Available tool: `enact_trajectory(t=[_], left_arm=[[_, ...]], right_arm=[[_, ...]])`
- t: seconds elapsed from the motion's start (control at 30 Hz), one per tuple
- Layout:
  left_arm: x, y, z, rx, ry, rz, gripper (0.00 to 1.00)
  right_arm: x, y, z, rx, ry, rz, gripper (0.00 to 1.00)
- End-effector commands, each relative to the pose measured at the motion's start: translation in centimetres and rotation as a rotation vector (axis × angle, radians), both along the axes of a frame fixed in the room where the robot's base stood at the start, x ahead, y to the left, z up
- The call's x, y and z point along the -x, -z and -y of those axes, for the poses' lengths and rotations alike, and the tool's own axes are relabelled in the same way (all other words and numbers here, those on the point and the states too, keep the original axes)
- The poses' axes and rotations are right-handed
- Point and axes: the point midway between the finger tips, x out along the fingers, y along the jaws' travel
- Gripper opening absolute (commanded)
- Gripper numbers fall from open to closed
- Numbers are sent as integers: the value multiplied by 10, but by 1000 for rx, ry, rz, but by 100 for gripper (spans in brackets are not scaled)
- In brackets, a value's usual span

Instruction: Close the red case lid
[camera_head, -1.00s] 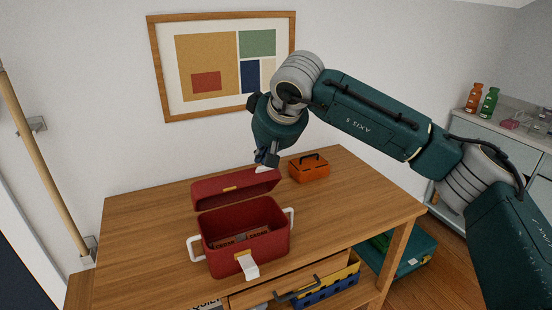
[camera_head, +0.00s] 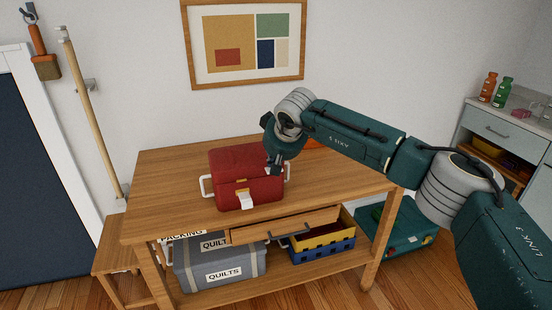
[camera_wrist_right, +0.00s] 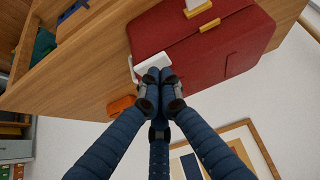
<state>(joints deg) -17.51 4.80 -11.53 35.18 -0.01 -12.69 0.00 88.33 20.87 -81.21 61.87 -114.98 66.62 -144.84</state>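The red case (camera_head: 232,193) stands on the wooden desk, and its lid (camera_head: 240,160) now lies down over the body. I cannot tell whether it is fully seated. A white latch flap (camera_head: 246,200) hangs out at the front below a yellow catch. My right gripper (camera_head: 274,168) is at the right end of the lid. My left gripper is out of view.
An orange box (camera_head: 314,143) sits behind my right arm on the desk (camera_head: 160,190). The desk drawer (camera_head: 285,226) is partly open below the case. A grey quilts box (camera_head: 220,264) and a blue-yellow crate (camera_head: 322,246) stand on the lower shelf. The desk's left side is clear.

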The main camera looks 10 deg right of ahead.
Motion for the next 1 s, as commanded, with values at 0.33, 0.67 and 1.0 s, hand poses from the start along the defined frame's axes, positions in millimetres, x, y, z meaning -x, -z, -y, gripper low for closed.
enact_trajectory(t=[0.33, 0.67, 1.0], left_arm=[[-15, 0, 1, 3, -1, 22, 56], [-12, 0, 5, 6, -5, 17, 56], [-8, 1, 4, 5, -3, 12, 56]], right_arm=[[-6, 9, 0, -1, -1, -1, 0], [-6, 9, 0, -1, -1, -1, 0], [15, -25, 4, 0, -2, 4, 0]])
